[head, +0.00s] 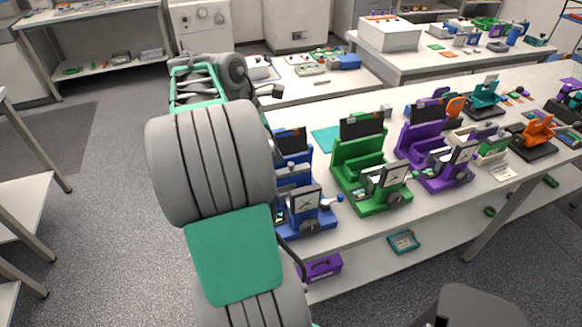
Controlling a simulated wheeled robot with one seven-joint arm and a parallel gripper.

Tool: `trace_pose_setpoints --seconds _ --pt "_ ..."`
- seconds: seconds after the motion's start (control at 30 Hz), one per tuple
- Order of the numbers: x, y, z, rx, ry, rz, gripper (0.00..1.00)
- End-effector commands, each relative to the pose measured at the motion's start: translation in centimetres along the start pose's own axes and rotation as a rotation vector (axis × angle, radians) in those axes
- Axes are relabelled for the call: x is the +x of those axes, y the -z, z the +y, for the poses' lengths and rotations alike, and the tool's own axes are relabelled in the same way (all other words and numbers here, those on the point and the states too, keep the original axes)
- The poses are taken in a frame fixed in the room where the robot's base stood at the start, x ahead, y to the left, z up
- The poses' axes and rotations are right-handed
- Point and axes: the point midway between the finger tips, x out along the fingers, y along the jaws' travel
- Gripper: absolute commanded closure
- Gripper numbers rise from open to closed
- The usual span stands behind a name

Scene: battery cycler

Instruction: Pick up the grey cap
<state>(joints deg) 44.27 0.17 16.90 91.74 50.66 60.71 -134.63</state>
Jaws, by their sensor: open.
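I cannot single out the grey cap for certain in the head view. Small dark grey round parts show at the fronts of the blue device (304,222), the green device (345,180) and the purple device (425,170), too small to identify. My gripper (272,91) shows only as a small dark end past my wrist, near the left end of the long white table. It is open, with nothing visible in it. My large grey and green arm hides part of the table's left end and the floor in front of it.
The long white table (305,112) carries a row of devices, with an orange one (535,138) and a teal one (486,98) at right. A teal mat (328,139) lies behind them. A purple box (320,268) is on the lower shelf. Grey floor is free at left.

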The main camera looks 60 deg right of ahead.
Motion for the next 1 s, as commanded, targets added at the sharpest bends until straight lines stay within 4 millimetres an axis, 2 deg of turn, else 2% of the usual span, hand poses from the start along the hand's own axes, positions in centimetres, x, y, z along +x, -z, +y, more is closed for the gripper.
trace_pose_setpoints --seconds 0.1,0.57,0.8,1.0 --pt "1.1 -1.1 -0.2 -0.025 0.021 -0.006 0.54" --pt "8.0 -1.1 -0.5 -0.029 0.020 -0.004 0.54" --pt "8.2 -1.1 -0.4 -0.030 0.017 -0.004 0.54" --pt "8.2 -1.1 -0.4 -0.030 0.017 -0.004 0.70"
